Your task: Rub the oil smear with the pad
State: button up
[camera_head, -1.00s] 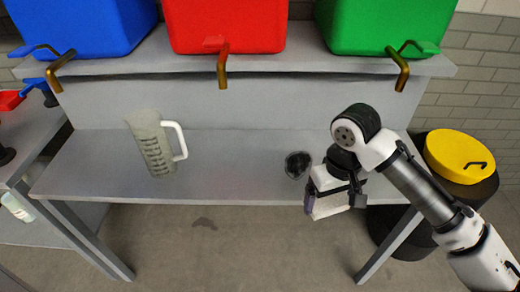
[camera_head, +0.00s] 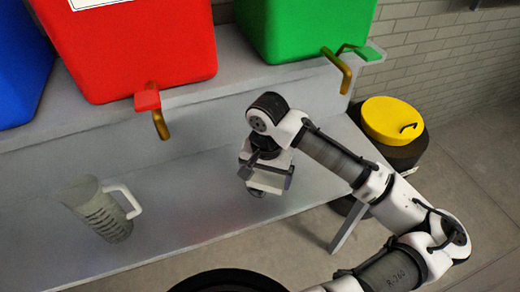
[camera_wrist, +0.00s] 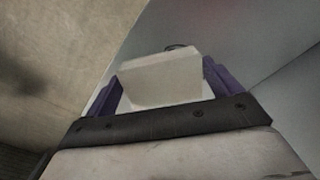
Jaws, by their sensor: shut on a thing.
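My gripper (camera_head: 268,180) points down over the right part of the grey bench's lower shelf. In the wrist view its purple fingers (camera_wrist: 160,92) are shut on a pale, block-shaped pad (camera_wrist: 160,78). The oil smear (camera_head: 257,193) is a dark patch on the shelf, mostly hidden under my gripper. In the wrist view a thin dark edge of the smear (camera_wrist: 178,47) shows just beyond the pad. I cannot tell whether the pad touches the shelf or the smear.
A clear measuring jug (camera_head: 102,210) stands on the shelf (camera_head: 190,190) at left. Red (camera_head: 130,50), green (camera_head: 305,25) and blue (camera_head: 20,65) containers with brass taps sit above. A dark drum with a yellow lid (camera_head: 393,120) stands right. The shelf between jug and gripper is free.

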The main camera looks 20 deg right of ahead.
jog(key=shift+w+d+f+m, duration=0.15)
jog(key=shift+w+d+m, duration=0.05)
jog(key=shift+d+m, duration=0.3)
jog(key=shift+s+a+f+b, duration=0.1)
jog(key=shift+s+f+b, duration=0.1)
jog(key=shift+f+b, duration=0.7)
notch_tip(320, 180, down, 4)
jog(key=b, duration=0.3)
jog(key=shift+b, duration=0.3)
jog(key=shift+f+b, duration=0.65)
jog(key=shift+f, duration=0.35)
jog(key=shift+w+r, duration=0.1)
jog(key=shift+w+r+p, duration=0.1)
jog(key=shift+w+p, duration=0.45)
jog(key=shift+w, duration=0.85)
jog(key=shift+w+a+p, duration=0.2)
jog(key=shift+w+p, duration=1)
jog(key=shift+w, duration=3.35)
jog(key=shift+p, duration=0.35)
